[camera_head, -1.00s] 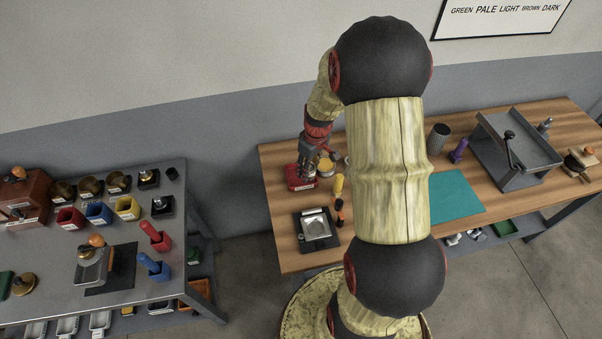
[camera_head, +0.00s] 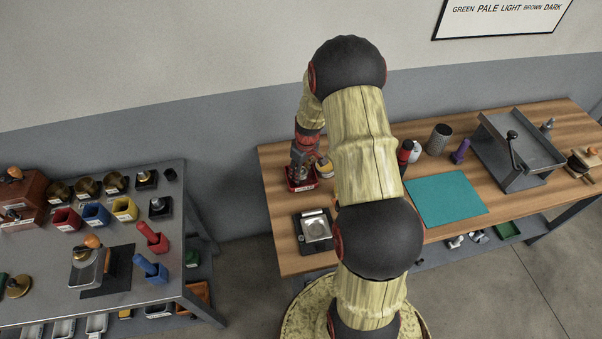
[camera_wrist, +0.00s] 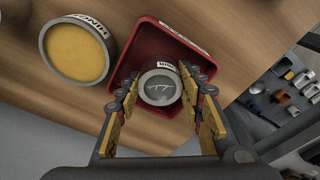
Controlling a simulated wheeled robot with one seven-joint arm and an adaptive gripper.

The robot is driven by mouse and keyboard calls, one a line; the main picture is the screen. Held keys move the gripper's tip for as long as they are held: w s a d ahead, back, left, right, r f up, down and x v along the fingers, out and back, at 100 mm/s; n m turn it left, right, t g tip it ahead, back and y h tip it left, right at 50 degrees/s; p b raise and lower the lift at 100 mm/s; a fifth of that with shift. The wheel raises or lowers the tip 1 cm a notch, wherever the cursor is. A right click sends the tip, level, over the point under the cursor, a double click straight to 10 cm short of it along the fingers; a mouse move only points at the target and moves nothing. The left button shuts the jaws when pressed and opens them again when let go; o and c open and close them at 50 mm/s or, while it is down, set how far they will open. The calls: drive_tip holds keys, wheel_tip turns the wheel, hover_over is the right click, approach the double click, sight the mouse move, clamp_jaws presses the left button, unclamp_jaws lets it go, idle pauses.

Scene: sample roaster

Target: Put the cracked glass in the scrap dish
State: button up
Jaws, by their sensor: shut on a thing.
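I cannot tell whether the glass touches the dish floor. In the head view my gripper (camera_head: 301,163) is over the red dish (camera_head: 302,186) at the left of the wooden table, and the glass is hidden there.
A round yellow-faced container (camera_wrist: 78,52) stands close beside the dish. A black scale with a silver pan (camera_head: 316,229) sits in front. A teal mat (camera_head: 446,198) and a grey tray machine (camera_head: 516,150) are farther right. A metal table (camera_head: 45,250) with colored bins stands at left.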

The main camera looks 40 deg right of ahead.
drive_tip(key=shift+f, duration=0.1)
drive_tip(key=o, duration=1)
